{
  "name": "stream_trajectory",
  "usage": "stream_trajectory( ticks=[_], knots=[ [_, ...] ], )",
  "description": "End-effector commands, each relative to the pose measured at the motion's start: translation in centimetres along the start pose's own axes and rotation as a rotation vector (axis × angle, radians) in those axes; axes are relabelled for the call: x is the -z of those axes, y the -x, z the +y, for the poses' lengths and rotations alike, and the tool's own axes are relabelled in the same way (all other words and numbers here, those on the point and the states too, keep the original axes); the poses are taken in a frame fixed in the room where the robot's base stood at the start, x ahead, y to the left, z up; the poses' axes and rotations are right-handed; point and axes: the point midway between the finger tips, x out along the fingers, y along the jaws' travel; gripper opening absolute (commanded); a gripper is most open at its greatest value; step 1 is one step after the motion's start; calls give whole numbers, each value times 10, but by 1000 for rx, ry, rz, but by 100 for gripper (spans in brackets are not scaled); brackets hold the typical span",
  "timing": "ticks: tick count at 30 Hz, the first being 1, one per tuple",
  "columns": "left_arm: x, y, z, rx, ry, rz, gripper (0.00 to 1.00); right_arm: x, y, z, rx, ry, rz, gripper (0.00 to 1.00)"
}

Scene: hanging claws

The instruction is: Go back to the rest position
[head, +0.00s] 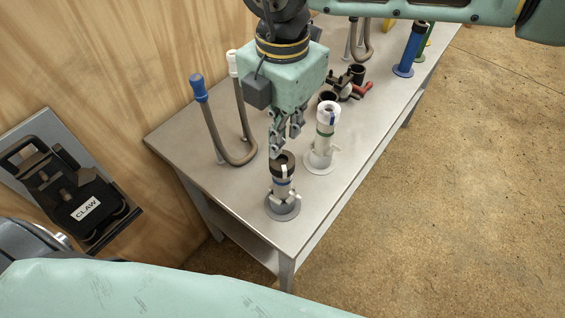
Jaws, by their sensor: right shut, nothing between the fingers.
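My right gripper (284,135) hangs down over the grey metal table (187,151), its fingers pointing down and drawn together. Nothing shows between them. Just below the fingertips stands a short grey post with a dark top (282,184) on a round base. I cannot tell whether the fingertips touch it. My left gripper is not in view; a large pale green part of my body fills the lower left.
A U-shaped tube with blue and white ends (213,128) stands left on the table. Dark fittings with a red handle (347,86) and a blue post (409,52) are farther back. A black claw holder labelled CLAW (84,208) is at the wooden wall. Open floor (430,200) lies right.

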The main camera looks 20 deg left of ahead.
Motion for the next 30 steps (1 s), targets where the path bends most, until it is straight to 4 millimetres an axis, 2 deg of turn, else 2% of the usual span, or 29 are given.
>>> stream_trajectory(
  ticks=[6,23,26,29,30],
  knots=[
    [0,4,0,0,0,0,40,0,16,0,-1,0,0,0],
    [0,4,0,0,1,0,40,4,14,2,-8,10,16,0],
    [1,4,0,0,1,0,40,28,6,11,-53,59,103,0],
    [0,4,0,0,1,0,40,80,-1,30,-163,152,289,0],
    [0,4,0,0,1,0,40,107,2,39,-231,195,386,0]
  ],
)
